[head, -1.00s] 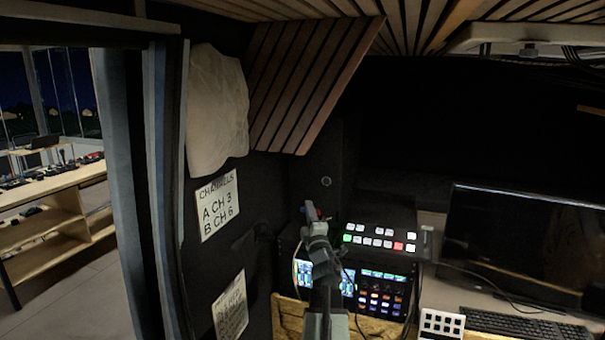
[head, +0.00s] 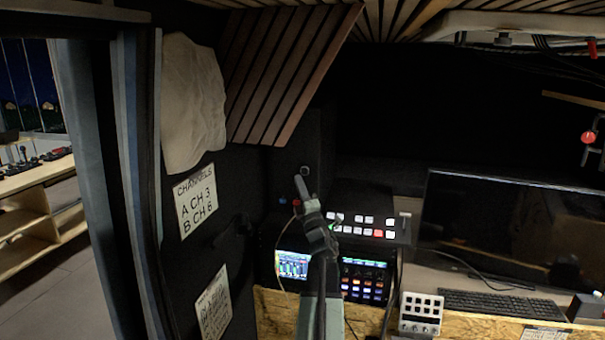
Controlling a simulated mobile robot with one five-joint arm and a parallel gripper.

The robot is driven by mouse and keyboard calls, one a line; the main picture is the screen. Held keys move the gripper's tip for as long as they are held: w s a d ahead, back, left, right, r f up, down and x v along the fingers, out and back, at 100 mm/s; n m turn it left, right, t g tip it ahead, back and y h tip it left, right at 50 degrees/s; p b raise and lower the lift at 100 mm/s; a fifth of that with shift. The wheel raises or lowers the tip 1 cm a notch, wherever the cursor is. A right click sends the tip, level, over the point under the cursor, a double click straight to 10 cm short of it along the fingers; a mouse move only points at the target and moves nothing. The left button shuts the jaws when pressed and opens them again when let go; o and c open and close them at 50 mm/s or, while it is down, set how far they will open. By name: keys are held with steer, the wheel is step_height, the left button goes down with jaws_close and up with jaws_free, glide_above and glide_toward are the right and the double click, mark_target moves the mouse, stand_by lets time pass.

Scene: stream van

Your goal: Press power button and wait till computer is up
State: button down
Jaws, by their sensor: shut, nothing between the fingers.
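A small round fitting (head: 305,171), possibly the power button, is on the dark back panel above the lit equipment. It is too small to identify for sure. My gripper (head: 299,180) is shut and empty, pointing up just in front of or below this fitting. I cannot tell whether they touch. The computer monitor (head: 500,225) at the right has a dark screen showing only faint reflections. The keyboard (head: 500,302) lies in front of it.
A switcher with lit buttons (head: 372,228) and a rack unit with a bright screen (head: 292,265) stand close beside my arm. A small keypad (head: 421,312) is on the desk (head: 438,262). The black wall with paper signs (head: 196,200) bounds the left.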

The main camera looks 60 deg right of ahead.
steer(key=shift+w+d, duration=0.25)
steer(key=shift+d, duration=0.55)
steer(key=shift+w+d, duration=0.2)
steer(key=shift+d, duration=0.6)
steer(key=shift+w+d, duration=0.25)
steer(key=shift+d, duration=0.55)
steer(key=shift+d, duration=0.1)
steer(key=shift+w+d, duration=0.15)
steer(key=shift+d, duration=0.15)
steer(key=shift+w+d, duration=0.1)
steer(key=shift+d, duration=0.3)
stand_by(0.5)
steer(key=shift+s+a, duration=0.25)
steer(key=shift+a, duration=0.55)
steer(key=a, duration=0.1)
steer(key=s+a, duration=0.1)
steer(key=a, duration=0.2)
steer(key=shift+s+a, duration=0.25)
steer(key=shift+a, duration=0.1)
